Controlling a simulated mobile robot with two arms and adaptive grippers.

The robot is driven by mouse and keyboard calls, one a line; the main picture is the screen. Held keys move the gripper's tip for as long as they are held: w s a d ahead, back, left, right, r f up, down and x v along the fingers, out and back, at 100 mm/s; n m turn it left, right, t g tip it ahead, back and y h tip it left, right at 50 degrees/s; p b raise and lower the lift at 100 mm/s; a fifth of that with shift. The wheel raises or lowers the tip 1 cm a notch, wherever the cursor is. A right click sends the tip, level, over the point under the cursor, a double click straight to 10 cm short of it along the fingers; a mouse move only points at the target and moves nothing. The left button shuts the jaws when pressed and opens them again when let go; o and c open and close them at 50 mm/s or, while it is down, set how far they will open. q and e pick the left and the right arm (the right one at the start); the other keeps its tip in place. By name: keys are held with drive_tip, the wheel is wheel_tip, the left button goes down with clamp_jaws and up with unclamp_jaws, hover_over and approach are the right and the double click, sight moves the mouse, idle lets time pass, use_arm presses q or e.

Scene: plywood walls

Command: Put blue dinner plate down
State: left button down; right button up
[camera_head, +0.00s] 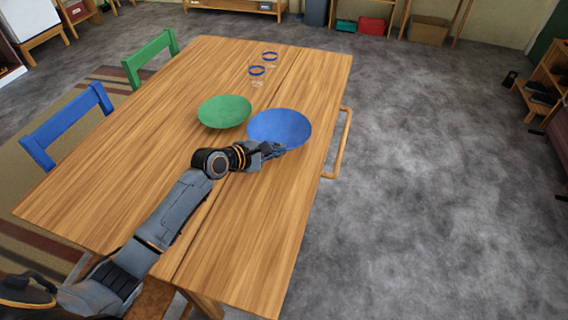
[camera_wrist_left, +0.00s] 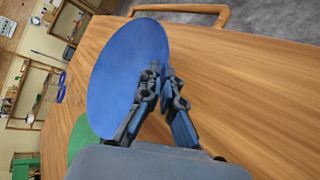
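The blue dinner plate (camera_head: 282,124) is over the right part of the wooden table (camera_head: 225,225), beside a green plate (camera_head: 224,111). My left gripper (camera_head: 275,150) is at the blue plate's near rim. In the left wrist view the blue plate (camera_wrist_left: 120,68) fills the upper left, and the fingertips (camera_wrist_left: 163,75) are close together on its rim, one on each side. I cannot tell whether the plate's underside touches the table. My right gripper is not in view.
Two blue-rimmed clear glasses (camera_head: 256,71) (camera_head: 270,56) stand farther back on the table. A green chair (camera_head: 150,58) and a blue chair (camera_head: 66,122) stand along the left side. The near half of the tabletop is bare apart from my arm above it.

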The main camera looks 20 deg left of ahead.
sight(284, 174)
use_arm(q)
drive_tip(key=shift+d+f, duration=0.4)
drive_tip(key=shift+f, duration=0.15)
drive_tip(key=f, duration=0.2)
drive_tip(key=d+f, duration=0.1)
drive_tip(key=shift+s+d+f, duration=0.1)
drive_tip(key=shift+d+f, duration=0.05)
drive_tip(key=shift+f, duration=0.7)
drive_tip(key=c, duration=1.8)
unclamp_jaws()
drive_tip(key=v, duration=1.2)
drive_tip(key=shift+r+p, duration=0.1)
drive_tip(key=shift+p, duration=0.3)
